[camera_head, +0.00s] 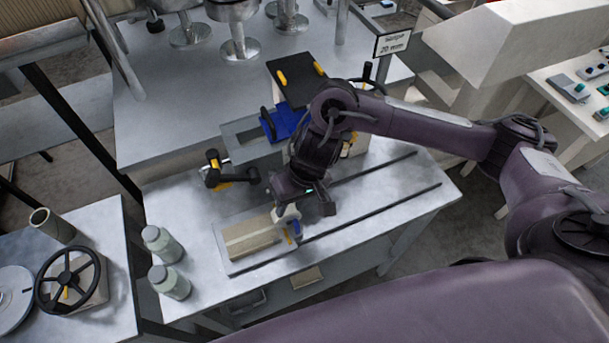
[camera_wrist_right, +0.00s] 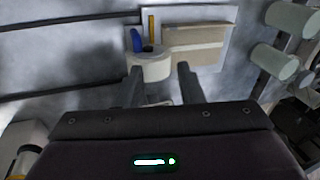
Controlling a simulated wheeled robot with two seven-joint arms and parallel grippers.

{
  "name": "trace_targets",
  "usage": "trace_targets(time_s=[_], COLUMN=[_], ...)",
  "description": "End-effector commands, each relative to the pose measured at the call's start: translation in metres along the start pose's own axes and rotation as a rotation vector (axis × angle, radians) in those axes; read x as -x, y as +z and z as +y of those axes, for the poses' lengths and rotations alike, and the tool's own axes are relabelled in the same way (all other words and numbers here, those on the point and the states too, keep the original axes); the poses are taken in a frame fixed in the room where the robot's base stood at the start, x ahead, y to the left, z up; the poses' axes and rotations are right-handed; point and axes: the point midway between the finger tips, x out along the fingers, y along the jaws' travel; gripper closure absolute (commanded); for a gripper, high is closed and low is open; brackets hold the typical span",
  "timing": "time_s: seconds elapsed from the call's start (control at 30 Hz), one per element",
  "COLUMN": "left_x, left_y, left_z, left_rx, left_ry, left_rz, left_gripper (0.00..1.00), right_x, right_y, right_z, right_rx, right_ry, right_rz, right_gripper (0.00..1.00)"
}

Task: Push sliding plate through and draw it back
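The sliding plate (camera_head: 232,262) is a flat grey plate at the near end of two dark rails on the metal table, with a tan block (camera_head: 250,238) on it. At its right end are a pale rounded piece (camera_head: 287,214) and small blue and yellow parts. The plate also shows in the right wrist view (camera_wrist_right: 226,36), with the pale rounded piece (camera_wrist_right: 150,68) near my fingertips. My right gripper (camera_head: 305,204) is above that end, its fingers apart in the wrist view (camera_wrist_right: 162,72). Contact cannot be told. My left gripper is not in view.
A blue part (camera_head: 283,121) and a grey housing stand behind my right arm. A black-and-yellow lever (camera_head: 217,172) sits to the left. Two grey-green bottles (camera_head: 162,244) stand at the table's left edge. The rails (camera_head: 385,211) run clear to the right.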

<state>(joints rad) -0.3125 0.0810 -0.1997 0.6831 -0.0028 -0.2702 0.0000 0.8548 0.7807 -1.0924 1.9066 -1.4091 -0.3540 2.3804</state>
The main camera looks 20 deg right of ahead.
Motion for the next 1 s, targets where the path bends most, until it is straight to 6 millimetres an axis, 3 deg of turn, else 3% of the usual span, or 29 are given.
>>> trace_targets(time_s=[0.03, 0.17, 0.37, 0.7, 1.0], left_x=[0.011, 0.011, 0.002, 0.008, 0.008], left_y=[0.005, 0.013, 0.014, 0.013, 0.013], left_z=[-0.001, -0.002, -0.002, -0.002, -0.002], left_rx=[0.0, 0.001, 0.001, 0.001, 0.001], left_ry=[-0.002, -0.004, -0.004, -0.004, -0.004], left_rz=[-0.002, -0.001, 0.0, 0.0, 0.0], left_gripper=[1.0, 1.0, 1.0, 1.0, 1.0], right_x=[0.012, 0.012, -0.015, -0.059, -0.065], right_y=[0.002, 0.008, 0.012, 0.012, 0.012], right_z=[0.008, 0.021, 0.024, 0.026, 0.027], right_rx=[-0.032, -0.079, -0.085, -0.083, -0.081], right_ry=[0.033, 0.073, 0.074, 0.075, 0.074], right_rz=[-0.019, -0.047, -0.054, -0.049, -0.047], right_gripper=[0.66, 0.66, 0.66, 0.66, 0.66])
